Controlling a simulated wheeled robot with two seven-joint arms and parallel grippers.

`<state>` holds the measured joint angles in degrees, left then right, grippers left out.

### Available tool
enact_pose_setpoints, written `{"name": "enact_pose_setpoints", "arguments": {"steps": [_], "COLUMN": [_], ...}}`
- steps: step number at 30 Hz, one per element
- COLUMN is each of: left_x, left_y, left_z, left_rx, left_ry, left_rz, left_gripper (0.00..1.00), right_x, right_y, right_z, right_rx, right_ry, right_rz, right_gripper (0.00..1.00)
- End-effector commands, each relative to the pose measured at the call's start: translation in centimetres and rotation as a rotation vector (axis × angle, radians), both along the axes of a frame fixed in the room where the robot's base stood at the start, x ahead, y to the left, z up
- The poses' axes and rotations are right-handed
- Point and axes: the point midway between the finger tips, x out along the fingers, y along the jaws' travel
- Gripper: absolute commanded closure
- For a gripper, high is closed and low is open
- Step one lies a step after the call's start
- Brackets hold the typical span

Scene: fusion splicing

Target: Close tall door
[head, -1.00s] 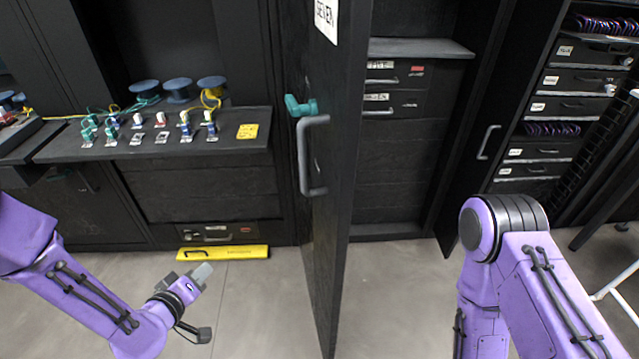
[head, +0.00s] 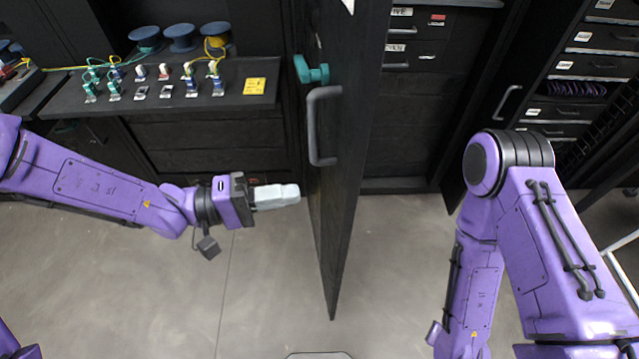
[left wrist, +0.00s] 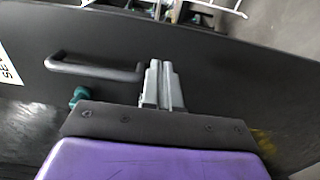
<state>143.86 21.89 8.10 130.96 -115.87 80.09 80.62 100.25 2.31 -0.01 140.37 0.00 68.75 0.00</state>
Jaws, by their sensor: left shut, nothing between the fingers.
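The tall black door (head: 345,150) stands ajar, seen nearly edge-on in the middle of the head view. It carries a grey bar handle (head: 313,125) and a teal latch (head: 311,70) above it. My left gripper (head: 290,194) is shut and empty, just left of the door and a little below the handle. In the left wrist view the shut fingers (left wrist: 161,88) point at the door face beside the handle (left wrist: 95,68); whether they touch the door I cannot tell. My right arm shows at the right, but its gripper is out of view.
Right of the door is an open cabinet bay with drawers (head: 412,52). Another cabinet (head: 560,110) stands at the far right. The grey floor (head: 270,290) is clear.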

Motion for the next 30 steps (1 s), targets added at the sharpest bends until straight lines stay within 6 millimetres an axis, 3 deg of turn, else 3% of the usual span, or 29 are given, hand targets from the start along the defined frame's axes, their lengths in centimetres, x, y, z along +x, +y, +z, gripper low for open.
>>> {"name": "enact_pose_setpoints", "arguments": {"steps": [6,12,22,23,30], "left_x": [0.6,1.1,1.1,1.2,1.6], "left_y": [-4.4,-6.7,-7.1,-6.1,-8.0], "left_z": [0.2,0.1,0.0,0.1,-0.1], "left_rx": [0.001,0.0,0.001,-0.001,0.001], "left_ry": [0.001,0.0,-0.001,-0.001,-0.002], "left_rz": [0.0,0.003,0.004,0.008,0.011], "left_gripper": [1.0,1.0,1.0,1.0,1.0], "right_x": [0.0,0.0,0.0,0.0,0.0], "right_y": [0.0,0.0,0.0,-0.1,0.0], "right_z": [1.1,1.5,1.5,1.5,1.5], "right_rx": [0.001,0.0,0.0,-0.001,0.001], "right_ry": [-0.001,0.0,0.0,0.0,-0.001], "right_rz": [0.0,0.0,0.0,0.0,0.0], "right_gripper": [1.0,1.0,1.0,1.0,1.0]}}
